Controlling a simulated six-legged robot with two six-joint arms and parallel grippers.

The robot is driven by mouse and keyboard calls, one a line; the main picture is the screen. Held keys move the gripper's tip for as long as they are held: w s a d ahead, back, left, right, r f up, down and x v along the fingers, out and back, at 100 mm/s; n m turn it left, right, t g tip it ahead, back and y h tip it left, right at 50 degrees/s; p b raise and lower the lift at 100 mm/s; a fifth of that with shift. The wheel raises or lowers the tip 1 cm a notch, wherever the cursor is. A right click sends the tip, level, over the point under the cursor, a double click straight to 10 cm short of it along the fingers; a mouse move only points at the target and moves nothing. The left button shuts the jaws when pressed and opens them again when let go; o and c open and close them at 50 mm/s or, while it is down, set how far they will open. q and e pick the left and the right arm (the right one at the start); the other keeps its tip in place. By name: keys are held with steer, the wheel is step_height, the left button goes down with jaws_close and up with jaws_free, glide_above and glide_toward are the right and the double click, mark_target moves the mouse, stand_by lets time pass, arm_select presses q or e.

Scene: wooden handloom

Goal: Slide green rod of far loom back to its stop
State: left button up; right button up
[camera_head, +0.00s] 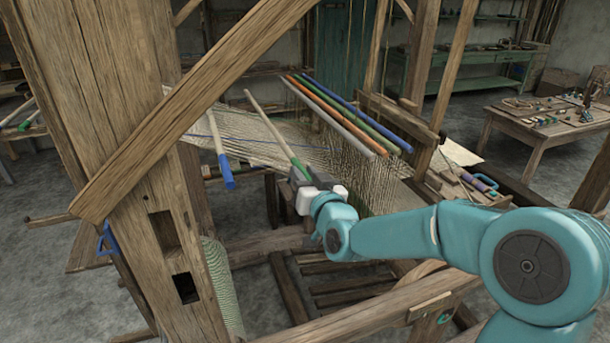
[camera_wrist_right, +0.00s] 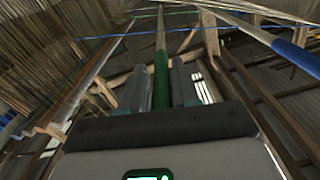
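A long pale rod with a green end (camera_head: 291,155) slants through the warp threads (camera_head: 260,130) of the loom in the head view. My right gripper (camera_head: 300,178) is at its green near end. The rod's far part runs on toward the threads. The grip contact itself is partly hidden in the head view. My left gripper is not in view.
A blue-ended rod (camera_head: 225,170) lies left of the green one. Grey, orange, green and blue rods (camera_head: 350,115) lie above the threads to the right. A thick wooden post (camera_head: 120,130) and diagonal brace stand at the left. A work table (camera_head: 540,125) stands at the back right.

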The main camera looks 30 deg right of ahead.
jaws_close()
steer(key=w+a+r+p, duration=0.1)
steer(key=w+a+r, duration=0.1)
steer(key=a, duration=0.6)
steer(key=shift+a+r, duration=0.2)
steer(key=shift+r, duration=0.3)
steer(key=shift+o, duration=2.1)
jaws_free()
steer(key=shift+a, duration=0.1)
steer(key=shift+s, duration=0.15)
steer(key=shift+f, duration=0.1)
steer(key=b+v, duration=0.2)
steer(key=v, duration=1.4)
